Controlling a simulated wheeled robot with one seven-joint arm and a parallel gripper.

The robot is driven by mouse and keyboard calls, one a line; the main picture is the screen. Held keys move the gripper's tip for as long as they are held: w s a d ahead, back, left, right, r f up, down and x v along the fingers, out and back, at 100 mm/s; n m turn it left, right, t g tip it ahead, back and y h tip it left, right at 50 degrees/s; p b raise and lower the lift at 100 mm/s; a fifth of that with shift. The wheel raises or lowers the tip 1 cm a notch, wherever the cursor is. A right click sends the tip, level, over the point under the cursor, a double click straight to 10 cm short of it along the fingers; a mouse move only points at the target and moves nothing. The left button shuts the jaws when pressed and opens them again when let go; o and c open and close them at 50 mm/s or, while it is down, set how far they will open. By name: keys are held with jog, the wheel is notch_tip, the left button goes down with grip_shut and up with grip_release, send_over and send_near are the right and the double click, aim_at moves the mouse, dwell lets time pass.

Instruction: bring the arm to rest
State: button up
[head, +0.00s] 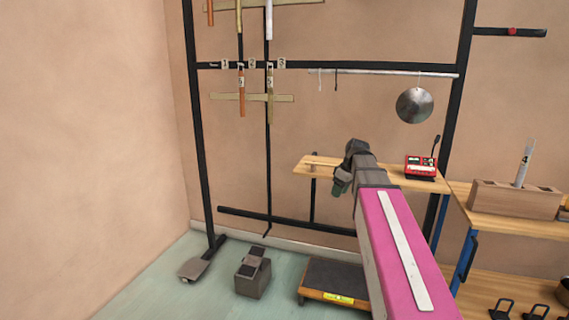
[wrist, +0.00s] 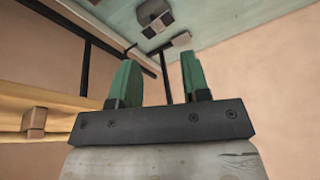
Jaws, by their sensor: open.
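My gripper shows in the wrist view (wrist: 158,82) with its two green fingers apart and nothing between them. In the head view my arm reaches forward from the lower right, and the green fingertips (head: 339,188) show at its far end, in front of the wooden shelf (head: 318,166). The gripper's far side is hidden by the wrist in that view. I cannot tell how far it is from the shelf.
A black frame (head: 205,150) carries hanging tubes (head: 241,95) and a metal pan (head: 414,105). A red device (head: 420,166) sits on the shelf. A wooden block (head: 515,199) stands on the bench at right. A grey block (head: 253,275) and a low platform (head: 335,282) are on the floor. Floor at left is clear.

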jog(key=s+a+f+m+h, duration=0.1)
jog(key=s+f+m, duration=0.4)
jog(key=f, duration=0.8)
jog(key=s+a+f+m+g+h, duration=0.1)
jog(key=s+f+m, duration=0.4)
jog(key=s+f, duration=0.7)
notch_tip(320, 180, down, 2)
jog(key=shift+s+f+h, duration=0.2)
jog(key=shift+f+h, duration=0.05)
jog(key=shift+h, duration=0.35)
